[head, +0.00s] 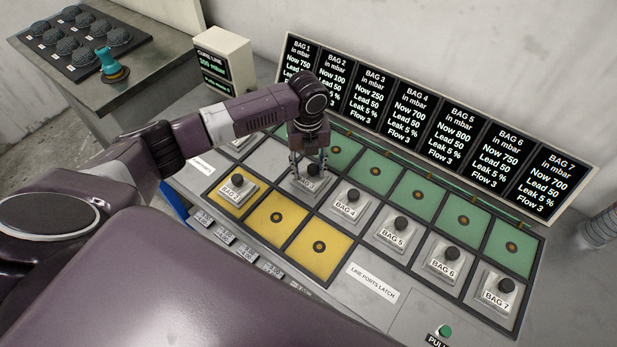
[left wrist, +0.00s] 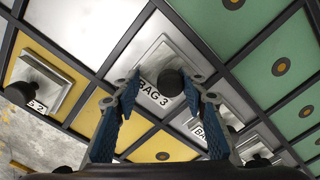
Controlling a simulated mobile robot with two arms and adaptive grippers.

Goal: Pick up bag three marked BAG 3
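Bag three is a silvery square block with a black round knob and a white BAG 3 label. In the head view the block (head: 318,196) sits in a grey cell of the panel, partly covered by my left gripper (head: 310,165). In the left wrist view the BAG 3 block (left wrist: 152,97) shows with its dark knob between the fingertips. My left gripper (left wrist: 170,98) points down over it, its blue-padded fingers apart on either side of the knob. I cannot tell whether they touch it. My right gripper is in neither view.
BAG 2 (head: 236,190) stands on a yellow cell to the left; BAG 4 (head: 348,208) is close on the right, with BAG 5, BAG 6 and BAG 7 beyond. Green cells (head: 376,172) and a display board (head: 430,125) lie behind. Two yellow cells in front are empty.

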